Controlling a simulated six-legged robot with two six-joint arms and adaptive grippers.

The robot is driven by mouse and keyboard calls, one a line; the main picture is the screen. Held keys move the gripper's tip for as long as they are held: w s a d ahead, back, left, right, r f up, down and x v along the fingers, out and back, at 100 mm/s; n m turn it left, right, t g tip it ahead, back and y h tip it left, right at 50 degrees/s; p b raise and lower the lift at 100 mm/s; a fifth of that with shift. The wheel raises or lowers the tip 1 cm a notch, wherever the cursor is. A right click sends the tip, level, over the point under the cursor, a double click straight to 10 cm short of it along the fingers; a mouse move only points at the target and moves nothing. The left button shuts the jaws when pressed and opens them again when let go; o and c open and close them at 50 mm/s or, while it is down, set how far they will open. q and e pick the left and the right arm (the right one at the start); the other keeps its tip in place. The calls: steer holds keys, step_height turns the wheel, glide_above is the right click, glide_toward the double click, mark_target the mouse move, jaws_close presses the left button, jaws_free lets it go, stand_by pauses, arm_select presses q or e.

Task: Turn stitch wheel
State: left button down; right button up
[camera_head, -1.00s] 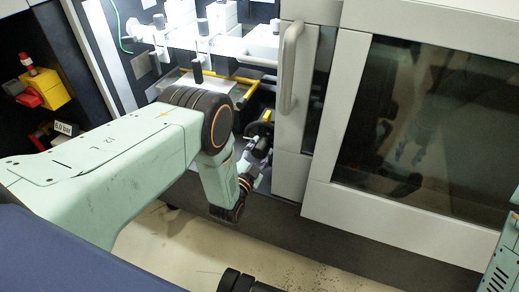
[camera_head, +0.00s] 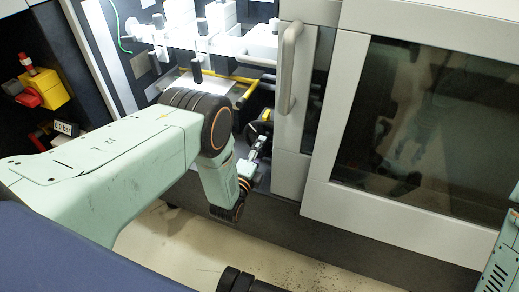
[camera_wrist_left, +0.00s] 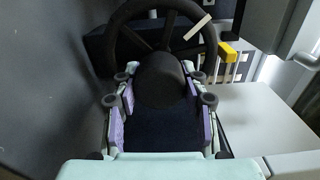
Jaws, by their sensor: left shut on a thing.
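The stitch wheel is a black handwheel with spokes and a thick rounded hub. In the left wrist view the wheel rim (camera_wrist_left: 124,45) arches across the top, with a pale strip across its upper right. My left gripper (camera_wrist_left: 160,95) is shut on the hub, its purple-padded fingers on either side. In the head view the wheel (camera_head: 257,129) shows only as a small dark part in the machine's opening, mostly hidden. My left gripper (camera_head: 257,150) reaches it there from below the wrist. My right gripper is out of view.
A grey door edge with a handle (camera_head: 290,68) stands close right of the wheel. A yellow bar (camera_head: 258,84) and a bright worktable with black knobs lie above it. A red-and-yellow switch (camera_head: 40,90) is at far left. Open floor (camera_head: 190,250) lies below.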

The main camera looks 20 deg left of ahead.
arm_select(q)
steer(key=m, duration=0.7)
steer(key=shift+f, duration=0.1)
stand_by(0.5)
steer(key=c, duration=0.7)
jaws_free()
steer(key=shift+s, duration=0.1)
steer(key=s, duration=1.2)
steer(key=shift+a, duration=0.25)
